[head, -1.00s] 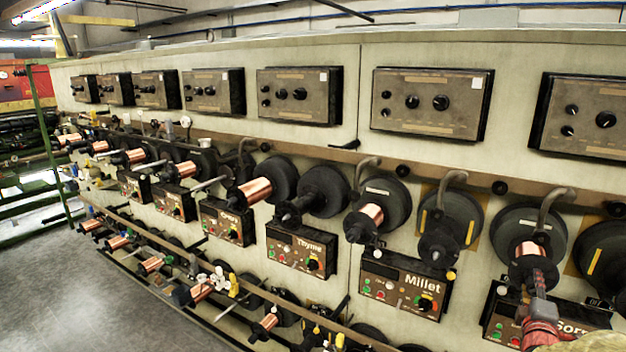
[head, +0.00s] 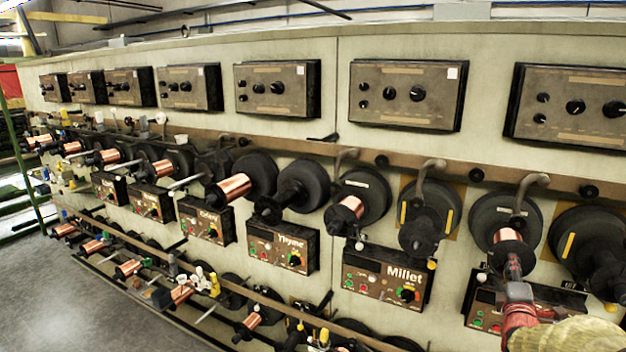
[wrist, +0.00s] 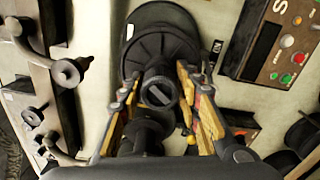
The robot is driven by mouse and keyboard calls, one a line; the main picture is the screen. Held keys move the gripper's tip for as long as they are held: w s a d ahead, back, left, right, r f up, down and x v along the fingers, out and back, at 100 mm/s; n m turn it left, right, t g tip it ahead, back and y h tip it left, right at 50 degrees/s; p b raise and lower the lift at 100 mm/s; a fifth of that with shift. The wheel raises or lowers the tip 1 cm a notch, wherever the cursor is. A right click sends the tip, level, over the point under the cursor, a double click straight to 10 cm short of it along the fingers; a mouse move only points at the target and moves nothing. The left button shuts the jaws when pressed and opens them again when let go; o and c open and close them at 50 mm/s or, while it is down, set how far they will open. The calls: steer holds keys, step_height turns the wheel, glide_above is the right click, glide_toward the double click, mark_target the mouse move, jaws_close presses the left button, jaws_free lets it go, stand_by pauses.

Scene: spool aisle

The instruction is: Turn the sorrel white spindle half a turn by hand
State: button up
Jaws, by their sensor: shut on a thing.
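The sorrel white spindle (head: 508,237) is at the right of the head view, a dark disc with a white strip, copper wire and a dark front flange. In the wrist view its black round end (wrist: 158,92) is between the yellow-padded fingers. My gripper (wrist: 160,105) is shut on it, one finger on each side. In the head view my gripper (head: 513,268) reaches up from the lower right to the front flange. The sorrel panel (head: 490,305) below is partly hidden by my arm. How far the spindle is turned I cannot tell.
A yellow-striped spindle (head: 428,225) stands close on the left and another (head: 585,250) on the right. A curved grey hook arm (head: 530,185) hangs over the sorrel spindle. The Millet panel (head: 385,280) is lower left. Open floor (head: 40,290) is at far left.

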steer(key=shift+f+n+b, duration=0.2)
steer(key=shift+n+b, duration=1.8)
steer(key=shift+n, duration=0.1)
steer(key=o, duration=1.2)
steer(key=shift+r, duration=0.15)
steer(key=shift+o, duration=0.2)
